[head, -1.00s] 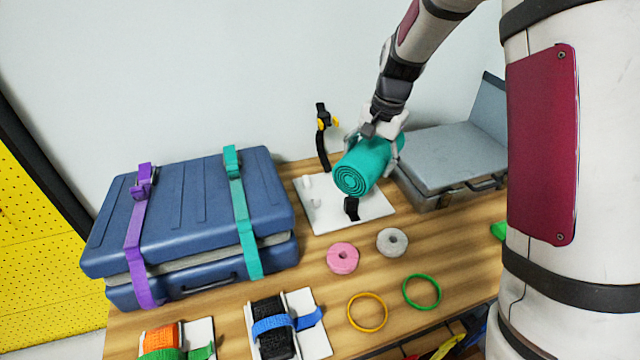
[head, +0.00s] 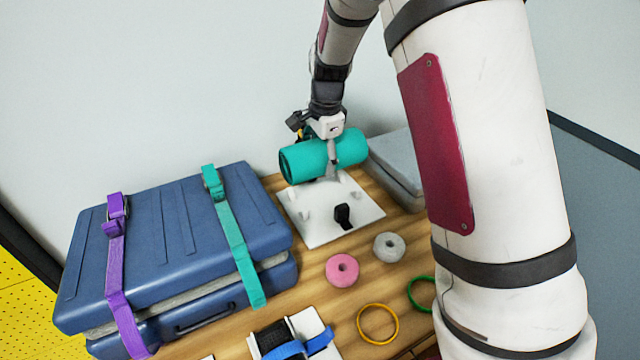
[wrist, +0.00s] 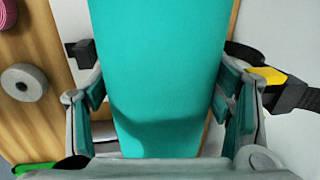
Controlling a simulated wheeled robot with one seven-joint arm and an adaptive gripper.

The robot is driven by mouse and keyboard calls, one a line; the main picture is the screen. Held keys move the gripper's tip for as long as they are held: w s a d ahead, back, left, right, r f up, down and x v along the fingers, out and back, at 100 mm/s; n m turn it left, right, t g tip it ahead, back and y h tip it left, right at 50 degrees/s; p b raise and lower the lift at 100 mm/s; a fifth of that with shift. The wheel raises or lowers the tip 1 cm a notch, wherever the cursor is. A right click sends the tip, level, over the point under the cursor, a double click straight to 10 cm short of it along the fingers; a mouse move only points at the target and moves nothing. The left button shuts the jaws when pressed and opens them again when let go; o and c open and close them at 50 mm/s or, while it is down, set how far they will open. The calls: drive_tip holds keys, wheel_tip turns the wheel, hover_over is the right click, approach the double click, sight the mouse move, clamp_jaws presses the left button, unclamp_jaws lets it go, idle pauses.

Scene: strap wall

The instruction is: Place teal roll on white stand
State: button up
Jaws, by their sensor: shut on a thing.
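The teal roll (head: 304,160) is held in my gripper (head: 331,160), whose fingers close on its two sides. In the wrist view the roll (wrist: 158,70) fills the middle between the finger pads. The white stand (head: 312,227) is a flat plate on the wooden table with small white pegs and a black strap (head: 343,215) at its front. The roll is above the back part of the stand, lying roughly level and across it. I cannot tell the exact gap below it. A black strap with a yellow buckle (wrist: 262,78) shows beside the roll in the wrist view.
A blue case (head: 175,240) with purple and teal straps stands left of the stand. A grey case (head: 396,160) is at the right. A pink ring roll (head: 342,270), a grey ring roll (head: 388,247) and a yellow ring (head: 378,324) lie in front.

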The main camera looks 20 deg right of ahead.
wheel_tip(320, 180, down, 9)
drive_tip(key=shift+r, duration=0.1)
idle(0.4)
drive_tip(key=o, duration=1.2)
drive_tip(key=shift+f, duration=0.2)
drive_tip(key=shift+o, duration=0.2)
